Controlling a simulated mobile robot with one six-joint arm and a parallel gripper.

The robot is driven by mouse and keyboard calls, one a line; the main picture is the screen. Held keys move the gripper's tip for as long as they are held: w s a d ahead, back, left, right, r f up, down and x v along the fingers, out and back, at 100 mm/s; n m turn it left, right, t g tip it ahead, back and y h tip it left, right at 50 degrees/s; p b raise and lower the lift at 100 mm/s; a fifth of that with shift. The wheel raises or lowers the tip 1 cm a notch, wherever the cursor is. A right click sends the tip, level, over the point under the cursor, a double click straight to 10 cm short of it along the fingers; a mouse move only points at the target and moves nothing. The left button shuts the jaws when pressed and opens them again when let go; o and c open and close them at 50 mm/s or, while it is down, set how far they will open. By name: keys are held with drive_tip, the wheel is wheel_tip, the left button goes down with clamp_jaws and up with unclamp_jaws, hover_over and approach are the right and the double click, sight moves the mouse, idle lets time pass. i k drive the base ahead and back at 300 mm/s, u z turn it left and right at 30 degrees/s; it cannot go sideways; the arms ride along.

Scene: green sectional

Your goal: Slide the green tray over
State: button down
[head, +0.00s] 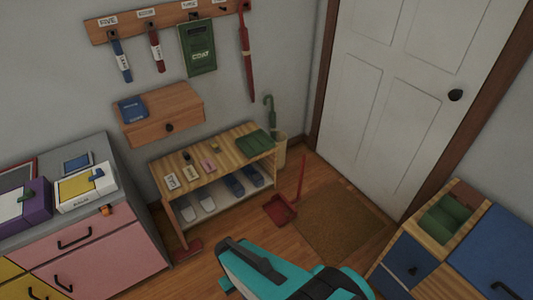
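A flat green piece (256,144), which looks like the green tray, lies on the right end of the wooden bench top. Green ridged pieces (445,220) also sit in an open wooden compartment of the cabinet at the right; I cannot tell whether they are part of a tray. My teal and dark arm reaches in from the bottom edge, apart from the bench. No gripper fingers can be made out.
The wooden bench (236,168) carries small labelled items, with slippers on its lower shelf. A red dustpan (279,209) stands beside a brown mat (340,225). A pink-fronted drawer cabinet (95,250) is at left, a blue-topped cabinet (495,250) at right.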

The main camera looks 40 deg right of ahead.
sight(255, 142)
drive_tip(key=i, duration=0.9)
drive_tip(key=u, duration=0.05)
